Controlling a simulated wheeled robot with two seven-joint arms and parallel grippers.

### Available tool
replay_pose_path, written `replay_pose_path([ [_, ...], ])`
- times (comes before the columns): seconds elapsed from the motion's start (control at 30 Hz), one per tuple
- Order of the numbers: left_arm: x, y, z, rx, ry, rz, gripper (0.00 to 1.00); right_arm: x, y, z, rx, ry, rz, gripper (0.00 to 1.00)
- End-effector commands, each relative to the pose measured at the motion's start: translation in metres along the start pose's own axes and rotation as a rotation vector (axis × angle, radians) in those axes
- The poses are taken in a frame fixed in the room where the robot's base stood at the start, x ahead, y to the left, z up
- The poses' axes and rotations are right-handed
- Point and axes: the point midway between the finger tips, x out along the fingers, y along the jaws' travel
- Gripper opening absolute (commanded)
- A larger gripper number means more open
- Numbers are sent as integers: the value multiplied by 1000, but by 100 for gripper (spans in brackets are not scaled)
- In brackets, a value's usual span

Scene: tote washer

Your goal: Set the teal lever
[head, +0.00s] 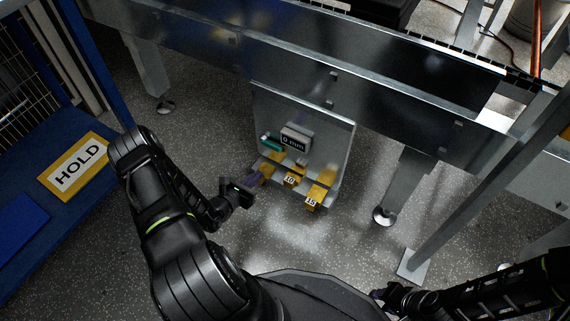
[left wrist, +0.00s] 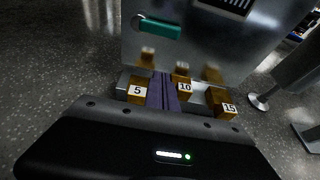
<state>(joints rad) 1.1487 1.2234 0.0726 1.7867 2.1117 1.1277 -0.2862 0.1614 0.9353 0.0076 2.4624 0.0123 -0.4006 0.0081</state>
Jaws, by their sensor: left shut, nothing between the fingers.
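The teal lever (head: 271,143) sits at the upper left of a grey metal panel (head: 335,150), left of a display (head: 296,140) reading "0 mm". It also shows in the left wrist view (left wrist: 156,27), lying nearly level above the yellow blocks. Yellow blocks marked 10 (head: 291,181) and 15 (head: 312,203) stand along the panel's foot; the one marked 5 (left wrist: 137,91) shows in the left wrist view. My left gripper (head: 256,180) is shut and empty, its purple fingers (left wrist: 163,92) between blocks 5 and 10 in the wrist picture, below the lever. My right gripper (head: 385,297) is low at the right, its fingers unclear.
A large metal frame (head: 400,110) runs above and behind the panel, with legs (head: 405,185) on the floor to the right. A blue structure with a yellow HOLD sign (head: 77,166) is at the left. Speckled floor in front of the panel is clear.

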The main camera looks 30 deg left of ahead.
Motion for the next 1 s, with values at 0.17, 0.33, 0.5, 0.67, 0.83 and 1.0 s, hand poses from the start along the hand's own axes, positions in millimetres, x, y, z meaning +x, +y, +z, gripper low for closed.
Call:
replay_pose_path([
  [0.17,0,5,0,-4,-4,17,0,0,0,0,0,1,0,36],
  [0.33,0,4,0,-3,-4,14,0,0,0,0,-1,1,0,36],
  [0.5,6,4,-1,-3,-4,13,0,4,1,0,0,1,-1,36],
  [0.67,24,3,-2,-3,-5,11,0,12,4,-1,1,2,-2,36],
  [0.83,55,4,-4,-1,-6,10,0,25,9,-2,2,3,-5,36],
  [1.0,90,4,-5,-2,-5,11,0,41,15,-4,4,4,-8,36],
])
